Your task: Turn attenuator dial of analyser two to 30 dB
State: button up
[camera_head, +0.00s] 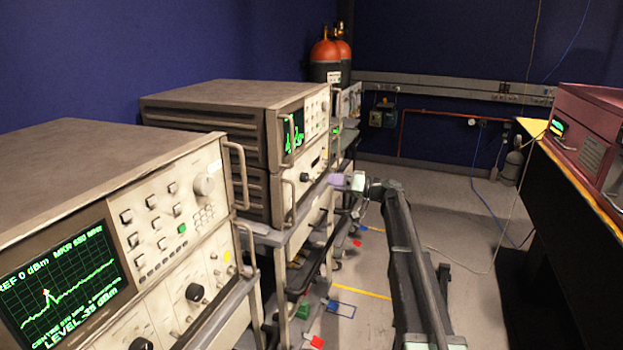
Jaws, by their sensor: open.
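Two grey-brown analysers with green screens stand along the left. The near analyser (62,170) shows a trace and "LEVEL" text, with a black dial (195,292) low on its front and another dark dial (141,344) at the bottom edge. The farther analyser (205,104) is seen at a steep angle, with a dark dial (304,177) on its lower front panel. No label shows which is analyser two, and dial markings are too small to read. My gripper (338,180) is open at the end of my arm, right of the farther analyser's front and apart from that dial.
Silver handles (240,178) stick out from the analyser fronts. Racks (270,290) with dark rails stand below them. A bench with a red instrument (590,135) is at right. Orange-topped cylinders (326,58) stand at the back.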

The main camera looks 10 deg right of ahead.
aim_at(307, 178)
jog(key=x, duration=0.9)
jog(key=shift+w+a, duration=0.25)
jog(key=shift+a, duration=0.1)
jog(key=c, duration=0.9)
